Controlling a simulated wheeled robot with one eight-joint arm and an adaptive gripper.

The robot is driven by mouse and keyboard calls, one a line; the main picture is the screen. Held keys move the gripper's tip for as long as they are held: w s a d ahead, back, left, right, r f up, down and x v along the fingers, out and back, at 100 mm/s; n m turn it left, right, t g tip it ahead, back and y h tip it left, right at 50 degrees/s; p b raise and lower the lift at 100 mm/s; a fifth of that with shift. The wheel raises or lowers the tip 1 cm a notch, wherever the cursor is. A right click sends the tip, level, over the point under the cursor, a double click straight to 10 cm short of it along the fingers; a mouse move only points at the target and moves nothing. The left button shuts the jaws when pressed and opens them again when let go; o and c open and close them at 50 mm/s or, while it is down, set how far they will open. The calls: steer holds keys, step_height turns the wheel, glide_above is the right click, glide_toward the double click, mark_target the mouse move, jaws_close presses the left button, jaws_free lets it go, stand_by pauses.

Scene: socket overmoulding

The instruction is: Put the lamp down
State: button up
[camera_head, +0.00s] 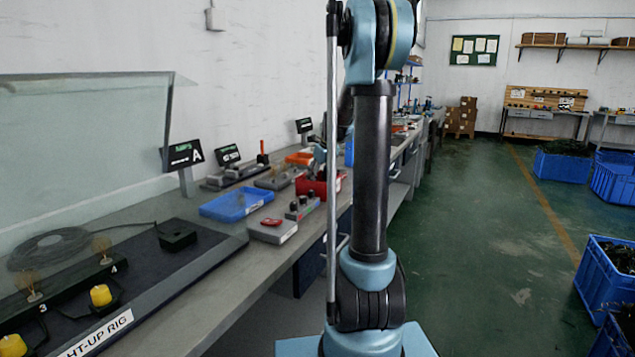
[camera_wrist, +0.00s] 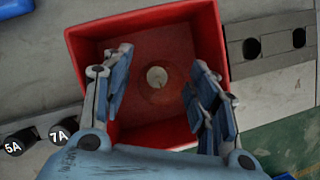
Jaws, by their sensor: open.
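In the wrist view, my gripper (camera_wrist: 162,62) is open above a red bin (camera_wrist: 84,47), its two fingers spread apart over the inside. Between and below the fingers, a round, dim, see-through lamp (camera_wrist: 157,77) with a pale round centre is at the bottom of the bin. The fingers look apart from it. In the head view the red bin (camera_head: 313,186) stands on the bench, partly hidden by my arm. The lamp cannot be made out there, and my gripper is mostly hidden behind the arm.
A grey block with dark round holes (camera_wrist: 272,45) is right of the bin in the wrist view. Dark knobs marked 5A and 7A (camera_wrist: 40,138) are at lower left. In the head view, a blue tray (camera_head: 237,203), a red-buttoned box (camera_head: 272,230) and a light-up rig (camera_head: 150,285) occupy the bench.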

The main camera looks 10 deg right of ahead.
steer(key=v, duration=1.1)
steer(key=s+a+f+n, duration=0.2)
steer(key=s+n, duration=0.5)
steer(key=s, duration=0.4)
steer(key=s+f+n+g+h, duration=0.1)
steer(key=s+f+n, duration=0.8)
steer(key=s, duration=0.5)
steer(key=s+f+n+h, duration=0.1)
steer(key=s+f+n, duration=0.8)
steer(key=s+n, duration=0.5)
steer(key=shift+s+f+n+g, duration=0.3)
steer(key=shift+s+f+g, duration=0.1)
steer(key=shift+s, duration=0.3)
steer(key=shift+a, duration=0.1)
